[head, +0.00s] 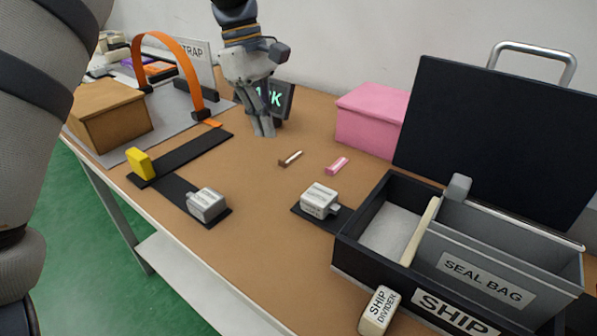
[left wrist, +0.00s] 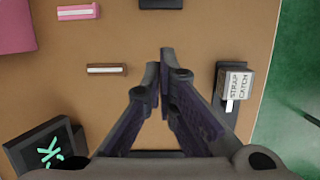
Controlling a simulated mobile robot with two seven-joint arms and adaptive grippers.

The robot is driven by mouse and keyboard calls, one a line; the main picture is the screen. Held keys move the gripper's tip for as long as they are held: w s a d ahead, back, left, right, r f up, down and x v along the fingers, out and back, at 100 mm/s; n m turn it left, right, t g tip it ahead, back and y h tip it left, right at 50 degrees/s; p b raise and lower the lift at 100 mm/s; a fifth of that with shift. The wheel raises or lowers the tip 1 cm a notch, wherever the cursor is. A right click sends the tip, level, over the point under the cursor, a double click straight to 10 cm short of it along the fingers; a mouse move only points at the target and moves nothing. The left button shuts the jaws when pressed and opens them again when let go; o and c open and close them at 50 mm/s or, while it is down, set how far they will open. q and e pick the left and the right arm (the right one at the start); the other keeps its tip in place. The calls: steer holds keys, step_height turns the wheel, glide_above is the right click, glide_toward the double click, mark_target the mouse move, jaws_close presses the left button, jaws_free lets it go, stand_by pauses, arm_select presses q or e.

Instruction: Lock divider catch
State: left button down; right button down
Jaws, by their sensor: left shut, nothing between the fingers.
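Two grey catch blocks sit on black bases on the table: one at left (head: 207,204), one nearer the case (head: 319,200). The left one seems to be the block labelled "STRAP CATCH" in the left wrist view (left wrist: 237,85). The right one's label is too small to read. A beige block labelled "SHIP DIVIDER" (head: 380,310) is at the front of the black case (head: 350,262). A thin beige divider (head: 420,230) stands inside the case. My left gripper (head: 264,132) is shut and empty, pointing down beside the screen, apart from both catches. My right gripper is not seen.
The case lid (head: 480,135) stands open at right. A pink box (head: 370,120), a small screen (head: 282,100), and small brown (head: 290,158) and pink (head: 337,166) pieces lie around. An orange strap arch (head: 185,62) and yellow tab (head: 140,163) are left.

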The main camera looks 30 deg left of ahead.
mark_target(319, 200)
arm_select(q)
steer(key=x, duration=1)
steer(key=shift+f, duration=0.1)
steer(key=d, duration=0.3)
steer(key=shift+d+r+p, duration=0.2)
steer(key=shift+p, duration=0.1)
steer(key=shift+d+f, duration=0.15)
steer(key=shift+d, duration=0.15)
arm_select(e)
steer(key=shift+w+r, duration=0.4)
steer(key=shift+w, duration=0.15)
